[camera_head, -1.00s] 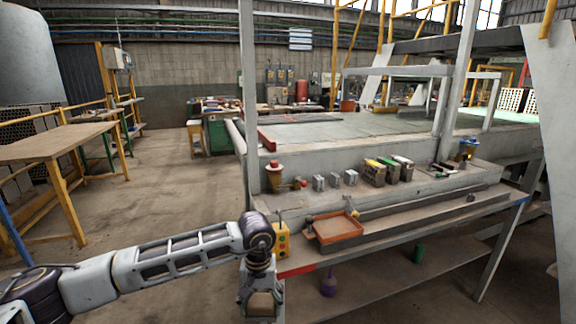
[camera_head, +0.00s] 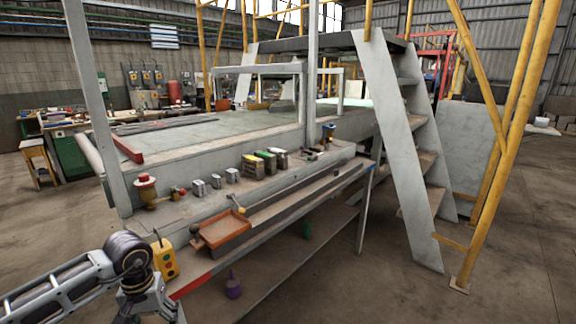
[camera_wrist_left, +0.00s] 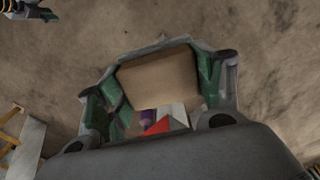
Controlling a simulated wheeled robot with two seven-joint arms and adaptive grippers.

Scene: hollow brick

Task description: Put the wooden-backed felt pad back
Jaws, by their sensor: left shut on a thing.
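My left gripper (camera_wrist_left: 160,84) is shut on the wooden-backed felt pad (camera_wrist_left: 158,78), a brown block between its green-lined fingers in the left wrist view. Only its plain tan-brown face shows clearly; I cannot tell wood from felt. In the head view the left gripper (camera_head: 150,308) hangs at the bottom left, beside the bench's red-marked corner, and the pad is not clearly visible there. A small grey-and-green part at the top left of the left wrist view looks like my right gripper (camera_wrist_left: 32,12); its fingers are unclear.
The bench ledge (camera_head: 290,215) holds an orange tray (camera_head: 222,230), a yellow button box (camera_head: 164,258), several metal blocks (camera_head: 216,182) and coloured boxes (camera_head: 265,160). A purple object (camera_head: 233,286) and green cup (camera_head: 307,231) are below. Steps (camera_head: 405,140) stand right; floor is clear at lower right.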

